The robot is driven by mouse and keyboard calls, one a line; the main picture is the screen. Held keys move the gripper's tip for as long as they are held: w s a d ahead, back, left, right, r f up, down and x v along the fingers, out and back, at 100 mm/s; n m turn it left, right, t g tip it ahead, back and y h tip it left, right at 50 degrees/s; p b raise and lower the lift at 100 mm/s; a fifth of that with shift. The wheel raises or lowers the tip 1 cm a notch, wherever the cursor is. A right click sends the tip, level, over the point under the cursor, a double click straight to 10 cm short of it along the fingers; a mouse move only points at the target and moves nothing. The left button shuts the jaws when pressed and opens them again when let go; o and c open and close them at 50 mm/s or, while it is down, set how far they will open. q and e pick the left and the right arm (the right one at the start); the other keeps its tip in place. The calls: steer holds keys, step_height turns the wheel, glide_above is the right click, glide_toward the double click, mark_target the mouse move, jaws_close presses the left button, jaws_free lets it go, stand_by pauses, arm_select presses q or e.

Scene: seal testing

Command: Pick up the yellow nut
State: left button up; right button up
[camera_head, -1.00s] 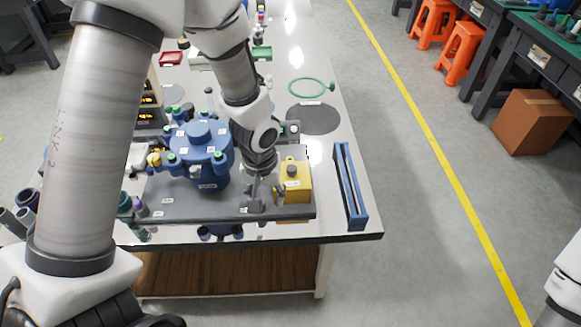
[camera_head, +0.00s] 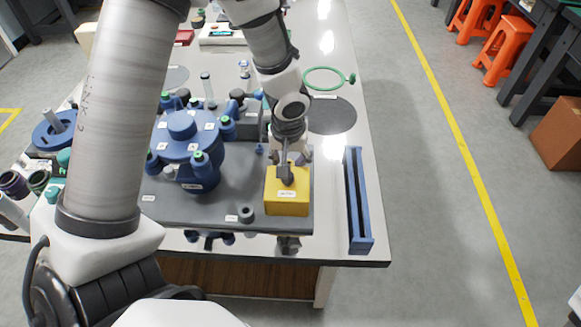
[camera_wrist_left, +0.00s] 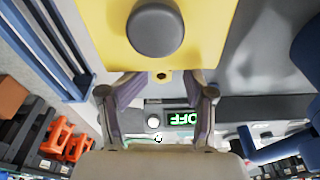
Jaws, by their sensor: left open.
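My left gripper (camera_head: 288,168) is at the yellow block (camera_head: 287,198), at the right end of the grey plate. In the left wrist view the gripper (camera_wrist_left: 161,84) is open, its two fingers apart with nothing seen between them. The yellow block (camera_wrist_left: 98,25) lies just beyond the fingertips, with a round dark grey knob (camera_wrist_left: 155,30) and a small dark-centred spot near its edge. I cannot tell whether the fingers touch the block. No separate yellow nut is clearly seen; the left side of the blue vessel (camera_head: 186,155) is partly hidden by my arm. My right gripper is out of view.
The blue vessel stands left of the block on the grey plate (camera_head: 220,193). A small grey ring-like part (camera_head: 246,214) is on the plate's front. A long blue rack (camera_head: 356,200) stands to the right. A green ring (camera_head: 324,78) and dark disc (camera_head: 332,115) lie behind.

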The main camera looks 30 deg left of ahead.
arm_select(q)
steer(key=shift+w+a+f, duration=0.1)
steer(key=shift+a, duration=0.1)
steer(key=shift+d, duration=0.1)
jaws_close()
steer(key=shift+r, duration=0.25)
